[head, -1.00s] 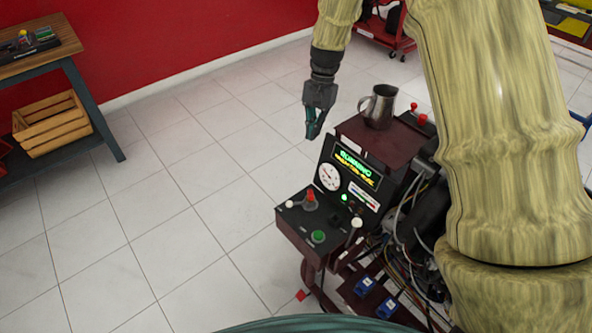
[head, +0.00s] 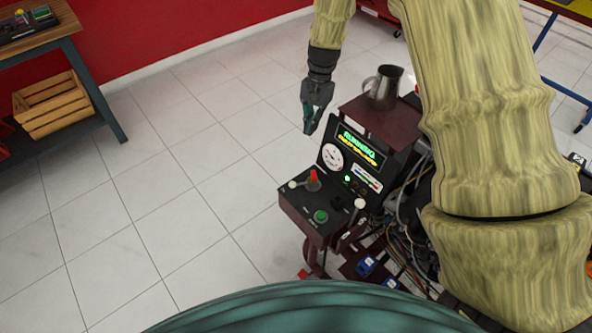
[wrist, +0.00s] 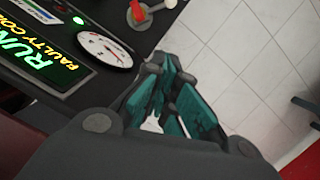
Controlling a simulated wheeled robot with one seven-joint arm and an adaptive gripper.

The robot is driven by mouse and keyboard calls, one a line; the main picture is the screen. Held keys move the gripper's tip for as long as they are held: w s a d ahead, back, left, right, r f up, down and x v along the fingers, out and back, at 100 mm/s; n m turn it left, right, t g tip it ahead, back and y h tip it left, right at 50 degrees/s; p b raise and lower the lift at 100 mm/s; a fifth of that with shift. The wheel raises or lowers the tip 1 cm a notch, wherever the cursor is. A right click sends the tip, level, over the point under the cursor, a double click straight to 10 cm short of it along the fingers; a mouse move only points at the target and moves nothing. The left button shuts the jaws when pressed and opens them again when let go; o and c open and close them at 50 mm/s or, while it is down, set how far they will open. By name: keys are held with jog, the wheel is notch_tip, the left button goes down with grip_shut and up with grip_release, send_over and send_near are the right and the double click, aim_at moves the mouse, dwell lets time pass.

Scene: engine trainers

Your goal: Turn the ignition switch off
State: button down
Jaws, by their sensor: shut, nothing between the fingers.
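The engine trainer's control panel (head: 296,207) carries a red-handled lever (head: 313,181), a green button (head: 320,216), a dark knob and white-knobbed levers. I cannot tell for sure which control is the ignition switch. The upright display (head: 360,148) is lit and reads RUNNING, with a yellow line below; the wrist view shows FAULTY in it. A round gauge (head: 333,157) sits beside the display. My gripper (head: 308,130) is shut and empty, above and left of the display, apart from the panel. The wrist view shows its teal fingers (wrist: 168,100) near the gauge and the red lever (wrist: 138,12).
A metal jug (head: 384,88) stands on top of the trainer. Cables and blue parts (head: 366,265) lie low at its right. A workbench (head: 85,85) with a wooden crate (head: 50,105) stands at far left. The tiled floor left of the trainer is clear.

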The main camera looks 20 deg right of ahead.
jog(key=p, duration=0.2)
send_near(298, 180)
jog(key=f, duration=0.2)
jog(key=w+d+f, duration=0.1)
jog(key=f, duration=0.1)
jog(key=d+f, duration=0.1)
jog(key=f, duration=0.1)
jog(key=shift+w, duration=0.2)
jog(key=shift+s+a+r, duration=0.15)
jog(key=shift+s+a, duration=0.55)
jog(key=shift+a, duration=0.2)
jog(key=shift+s+a+p, duration=0.35)
jog(key=shift+s+a, duration=0.15)
jog(key=shift+a, duration=0.05)
